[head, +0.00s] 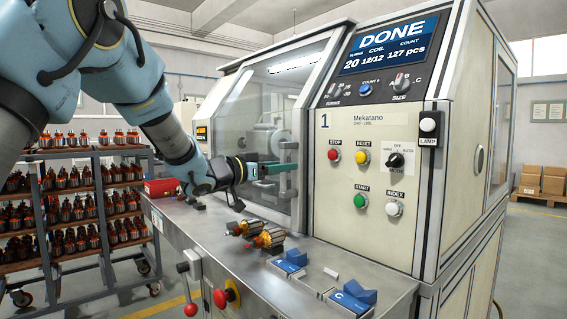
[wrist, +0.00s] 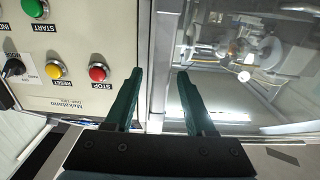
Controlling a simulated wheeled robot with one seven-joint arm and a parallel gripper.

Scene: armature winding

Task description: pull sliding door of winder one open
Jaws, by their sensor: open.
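Winder one (head: 372,120) carries the number 1, and its display reads DONE. Its clear sliding door (head: 262,105) stands left of the control panel and appears closed against it. A handle-like grey part (head: 289,146) is at the door's right edge. My gripper (head: 292,172) is at that edge, just below this part, with its green fingers open. In the wrist view, my open gripper (wrist: 159,76) has a pale upright metal strip (wrist: 159,50) in line with the gap between its fingers. I cannot tell whether the fingers touch it. Winding parts (wrist: 235,55) show behind the glass.
Two copper armatures (head: 267,239) lie on the metal ledge (head: 215,222) below my gripper, near blue lettered blocks (head: 352,294). Push buttons, including red STOP (head: 334,156), are close on the right. A red box (head: 160,187) and a rack of armatures (head: 80,205) are left.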

